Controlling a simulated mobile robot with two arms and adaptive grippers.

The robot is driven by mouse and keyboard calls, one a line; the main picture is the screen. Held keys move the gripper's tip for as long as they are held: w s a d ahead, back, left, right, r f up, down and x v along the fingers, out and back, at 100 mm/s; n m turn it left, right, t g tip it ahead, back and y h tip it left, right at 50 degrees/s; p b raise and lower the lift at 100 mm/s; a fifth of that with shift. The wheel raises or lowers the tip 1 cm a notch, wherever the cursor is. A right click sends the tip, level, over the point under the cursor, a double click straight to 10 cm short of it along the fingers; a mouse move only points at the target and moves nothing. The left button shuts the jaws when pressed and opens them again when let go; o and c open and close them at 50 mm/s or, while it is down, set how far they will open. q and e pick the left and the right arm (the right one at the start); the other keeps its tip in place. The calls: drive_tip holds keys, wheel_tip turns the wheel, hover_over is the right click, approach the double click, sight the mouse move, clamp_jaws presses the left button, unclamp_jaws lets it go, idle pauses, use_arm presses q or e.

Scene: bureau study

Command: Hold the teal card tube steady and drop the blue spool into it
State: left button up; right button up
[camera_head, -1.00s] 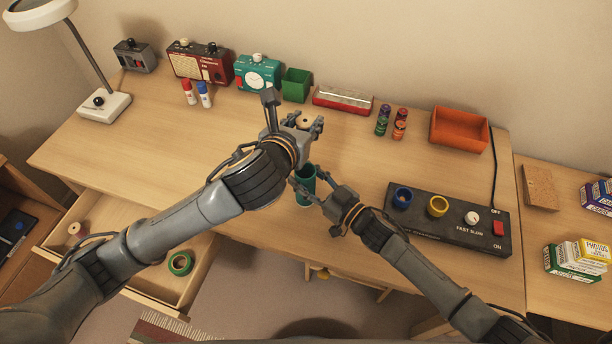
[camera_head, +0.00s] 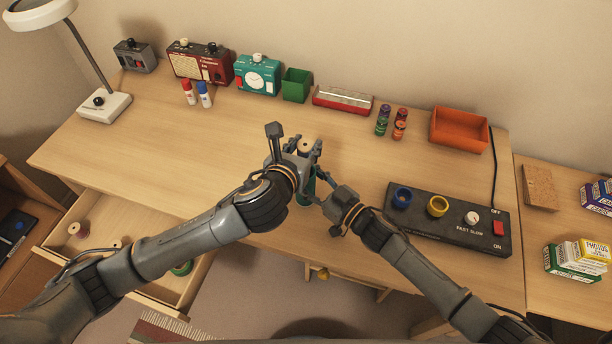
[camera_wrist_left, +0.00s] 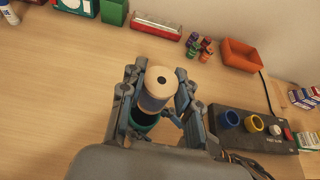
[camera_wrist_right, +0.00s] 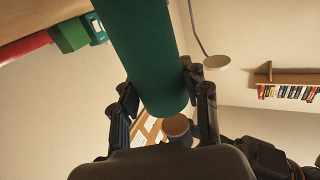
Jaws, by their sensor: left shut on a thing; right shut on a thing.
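The teal card tube (camera_head: 306,192) stands upright near the desk's front edge. My right gripper (camera_wrist_right: 158,88) is shut around it; the tube (camera_wrist_right: 145,50) fills the middle of the right wrist view. My left gripper (camera_head: 306,152) is shut on the blue spool (camera_wrist_left: 157,88), which has a pale wooden end and blue-grey winding. In the left wrist view the tube's dark mouth (camera_wrist_left: 143,119) shows just below the spool, partly covered by it. The right wrist view shows the spool (camera_wrist_right: 177,127) close to the tube's open end; whether they touch I cannot tell.
A black control box (camera_head: 450,225) with blue and yellow rings stands right of the tube. An open drawer (camera_head: 190,287) is at front left. The desk's left middle is clear.

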use_arm(q)
drive_tip(key=shift+f, duration=1.4)
drive_tip(key=o, duration=1)
drive_tip(key=shift+o, duration=0.2)
drive_tip(key=v, duration=1.2)
